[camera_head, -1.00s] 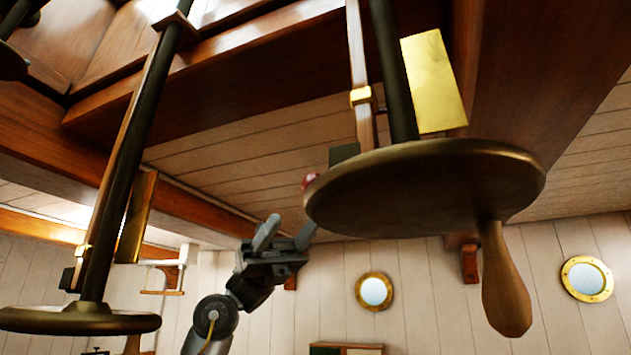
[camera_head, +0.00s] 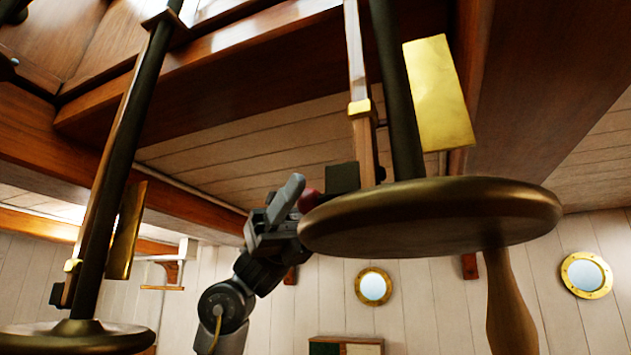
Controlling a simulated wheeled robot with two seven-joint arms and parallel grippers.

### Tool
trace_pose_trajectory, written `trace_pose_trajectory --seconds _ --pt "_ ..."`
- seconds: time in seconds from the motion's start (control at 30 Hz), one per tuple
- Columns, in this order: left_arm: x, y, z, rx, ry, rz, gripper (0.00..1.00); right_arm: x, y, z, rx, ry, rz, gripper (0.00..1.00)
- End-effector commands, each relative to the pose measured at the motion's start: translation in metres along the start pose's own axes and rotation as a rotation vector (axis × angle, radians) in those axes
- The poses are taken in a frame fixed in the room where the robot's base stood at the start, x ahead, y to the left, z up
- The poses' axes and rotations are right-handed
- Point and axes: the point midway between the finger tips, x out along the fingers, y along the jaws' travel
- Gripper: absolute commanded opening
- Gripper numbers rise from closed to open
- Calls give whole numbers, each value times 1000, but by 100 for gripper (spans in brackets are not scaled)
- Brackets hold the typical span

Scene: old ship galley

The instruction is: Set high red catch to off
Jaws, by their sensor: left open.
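The red catch (camera_head: 308,200) shows as a small red knob just left of the near wheel's rim, beside a dark block (camera_head: 343,178) at the foot of a wooden strip (camera_head: 358,70). The wheel's disc hides part of it, and I cannot tell its setting. My left gripper (camera_head: 286,205) is open, reaching up from below. One grey finger stands just left of the red knob; the other is hidden behind the knob and disc. I cannot tell if the finger touches the knob. My right gripper is not in view.
The near bronze wheel (camera_head: 430,215) with its wooden handle (camera_head: 510,300) and dark shaft (camera_head: 395,90) blocks the space right of the gripper. A brass plate (camera_head: 440,95) hangs behind. A second wheel (camera_head: 75,338) stands lower left. Wooden beams cross overhead.

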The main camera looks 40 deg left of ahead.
Motion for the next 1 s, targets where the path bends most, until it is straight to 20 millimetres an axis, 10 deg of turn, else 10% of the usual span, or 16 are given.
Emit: trace_pose_trajectory --seconds 0.33,0.73,1.0 --pt "3 0 0 -1 -1 0 52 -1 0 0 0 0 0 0" --pt "3 0 0 -1 0 0 0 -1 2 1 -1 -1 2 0" --pt "5 -6 2 -7 12 3 0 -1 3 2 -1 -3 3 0"
